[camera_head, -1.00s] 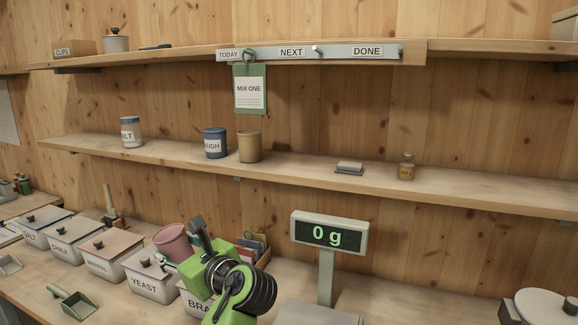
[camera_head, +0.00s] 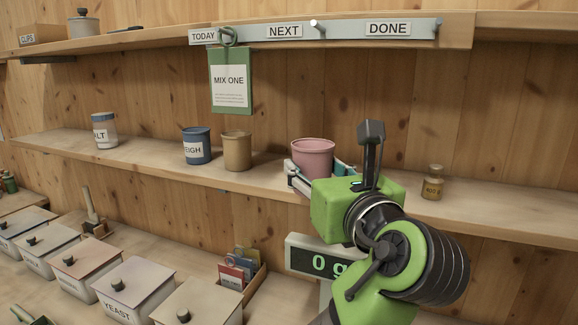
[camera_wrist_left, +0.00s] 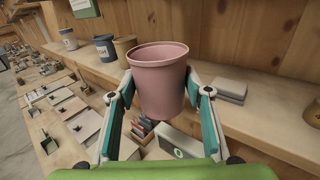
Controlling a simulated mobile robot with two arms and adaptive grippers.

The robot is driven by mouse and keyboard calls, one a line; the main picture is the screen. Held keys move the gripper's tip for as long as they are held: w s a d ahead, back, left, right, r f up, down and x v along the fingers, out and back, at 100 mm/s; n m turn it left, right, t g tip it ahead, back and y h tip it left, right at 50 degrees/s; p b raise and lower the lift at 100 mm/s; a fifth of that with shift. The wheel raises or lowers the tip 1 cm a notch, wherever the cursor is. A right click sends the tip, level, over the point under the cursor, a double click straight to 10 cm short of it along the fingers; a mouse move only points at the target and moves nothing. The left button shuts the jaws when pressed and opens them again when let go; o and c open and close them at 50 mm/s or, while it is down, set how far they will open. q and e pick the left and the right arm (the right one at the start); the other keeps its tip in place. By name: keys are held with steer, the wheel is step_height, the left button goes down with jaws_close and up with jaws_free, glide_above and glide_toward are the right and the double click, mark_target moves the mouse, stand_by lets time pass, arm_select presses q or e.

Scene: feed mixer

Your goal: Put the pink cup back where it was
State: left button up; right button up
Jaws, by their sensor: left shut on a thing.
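The pink cup (camera_head: 312,157) is upright at the middle shelf's height, right of the tan cup (camera_head: 237,151). My left gripper (camera_head: 318,172) is shut on it, with a finger on each side. In the left wrist view the pink cup (camera_wrist_left: 160,80) is held between the two fingers of my left gripper (camera_wrist_left: 160,100), in front of the shelf edge. I cannot tell whether its base touches the shelf (camera_head: 490,200). My right gripper is not in view.
A blue cup (camera_head: 196,146) and a salt jar (camera_head: 104,130) stand farther left on the shelf. A small brown bottle (camera_head: 433,183) stands to the right. A grey stack (camera_wrist_left: 229,90) lies on the shelf right of the cup. The scale display (camera_head: 318,262) is below.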

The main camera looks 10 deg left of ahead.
arm_select(q)
steer(key=w+a+p, duration=0.1)
steer(key=w+a+r, duration=0.1)
steer(key=w+a, duration=0.1)
steer(key=shift+w+p, duration=0.25)
steer(key=shift+p, duration=0.15)
steer(key=p+x, duration=0.1)
steer(key=x, duration=0.3)
steer(key=shift+w+a, duration=0.15)
steer(key=shift+w, duration=0.2)
steer(key=p+x, duration=0.1)
steer(key=x, duration=0.5)
steer(key=shift+w+a+p, duration=0.1)
steer(key=shift+w+p, duration=0.3)
steer(key=shift+w+a+f, duration=0.1)
steer(key=shift+w, duration=0.05)
step_height(320, 180, down, 3)
steer(key=shift+f+p, duration=0.1)
steer(key=shift+p, duration=0.55)
steer(key=shift+f, duration=0.15)
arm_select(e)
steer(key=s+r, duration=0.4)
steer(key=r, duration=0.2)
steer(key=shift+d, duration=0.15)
arm_select(q)
steer(key=o, duration=1.1)
steer(key=shift+f, duration=0.1)
steer(key=shift+o, duration=0.2)
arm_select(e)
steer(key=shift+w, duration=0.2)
